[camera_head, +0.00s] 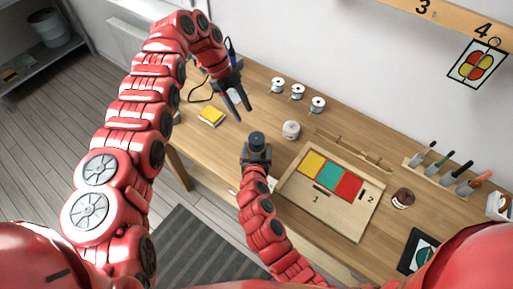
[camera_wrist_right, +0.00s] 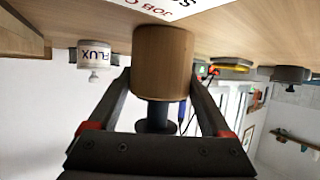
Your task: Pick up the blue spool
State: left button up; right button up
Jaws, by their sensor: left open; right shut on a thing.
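Three small spools with pale flanges stand in a row at the back of the bench: a left one (camera_head: 277,84), a middle one (camera_head: 297,91) and a right one (camera_head: 317,104). I cannot tell which is blue. My left gripper (camera_head: 240,107) is open, above the bench to the left of the spools. My right gripper (camera_head: 257,153) is shut on a wooden cylinder with a dark knob, which shows between its fingers in the right wrist view (camera_wrist_right: 163,62). In the head view only its dark top shows clearly.
A white flux jar (camera_head: 291,130) stands between my right gripper and the spools. A board with coloured tiles (camera_head: 340,222) lies to the right, with a thin wooden rail (camera_head: 355,151) behind it. A tool rack (camera_head: 440,172) and a yellow pad (camera_head: 211,116) are at the sides.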

pick_arm(q)
jog(key=shift+o, duration=0.9)
jog(key=shift+d+f, duration=0.15)
jog(key=shift+f, duration=0.05)
jog(key=w+d+n+t+y, duration=0.2)
jog(key=d+n+t+y, duration=0.4)
jog(key=d+n, duration=0.65)
jog(key=n+t, duration=0.2)
jog(key=n, duration=1.5)
send_near(257, 140)
jog(key=shift+n+g, duration=0.25)
jog(key=shift+g, duration=0.05)
jog(key=x, duration=0.4)
jog(key=shift+w+f, duration=0.25)
jog(key=shift+w, duration=0.05)
jog(key=x, duration=0.6)
jog(key=shift+w+f, duration=0.2)
jog(key=shift+r, duration=0.1)
jog(key=c, duration=0.9)
